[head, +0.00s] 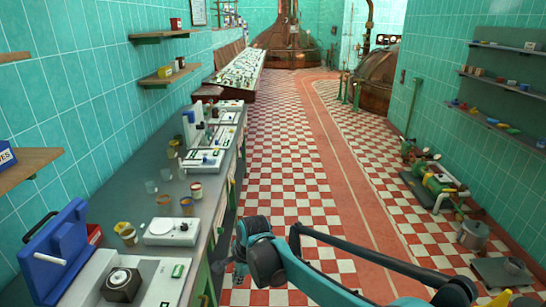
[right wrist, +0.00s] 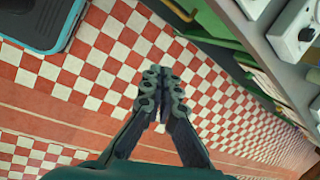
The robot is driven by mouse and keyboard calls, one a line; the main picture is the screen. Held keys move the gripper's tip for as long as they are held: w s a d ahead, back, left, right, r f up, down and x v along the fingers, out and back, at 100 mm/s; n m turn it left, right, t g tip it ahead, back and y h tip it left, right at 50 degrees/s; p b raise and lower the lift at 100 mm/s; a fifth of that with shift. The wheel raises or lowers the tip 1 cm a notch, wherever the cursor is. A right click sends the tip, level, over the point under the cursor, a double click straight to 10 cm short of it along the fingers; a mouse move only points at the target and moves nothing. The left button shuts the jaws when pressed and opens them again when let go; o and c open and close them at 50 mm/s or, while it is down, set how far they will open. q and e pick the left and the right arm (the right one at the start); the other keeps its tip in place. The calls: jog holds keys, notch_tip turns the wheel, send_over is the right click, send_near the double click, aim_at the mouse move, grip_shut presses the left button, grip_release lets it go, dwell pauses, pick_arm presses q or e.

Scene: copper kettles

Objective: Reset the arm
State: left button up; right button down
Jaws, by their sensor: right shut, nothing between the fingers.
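My right arm comes in from the lower right in the head view and reaches left over the checkered floor. My right gripper (head: 239,268) is beside the front edge of the long grey workbench (head: 150,205), partly hidden by its own wrist. In the right wrist view the right gripper (right wrist: 160,78) has its dark fingers together, with nothing held between them. Red and white floor tiles show beneath it. My left gripper is not in view.
The workbench, with jars, a white scale (head: 172,232) and a blue case (head: 58,250), lines the left. Its green frame (right wrist: 215,45) is close to the gripper. The middle aisle is clear toward copper kettles (head: 378,75).

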jog(key=s+d+r+n+t, duration=0.1)
jog(key=s+d+r+n, duration=0.25)
jog(key=d, duration=0.35)
jog(key=s+d+r+n+t+h, duration=0.1)
jog(key=s+d+r+n, duration=0.1)
jog(key=s+d, duration=0.45)
jog(key=s+d+r+n+t, duration=0.2)
jog(key=s+d+n, duration=0.1)
jog(key=d, duration=0.6)
jog(key=s+d+f+n+t+h, duration=0.1)
jog(key=s+d+f+n, duration=0.1)
jog(key=s+d+n, duration=0.3)
jog(key=shift+s+d+f+h, duration=0.4)
jog(key=shift+s+d, duration=0.25)
jog(key=shift+s, duration=0.3)
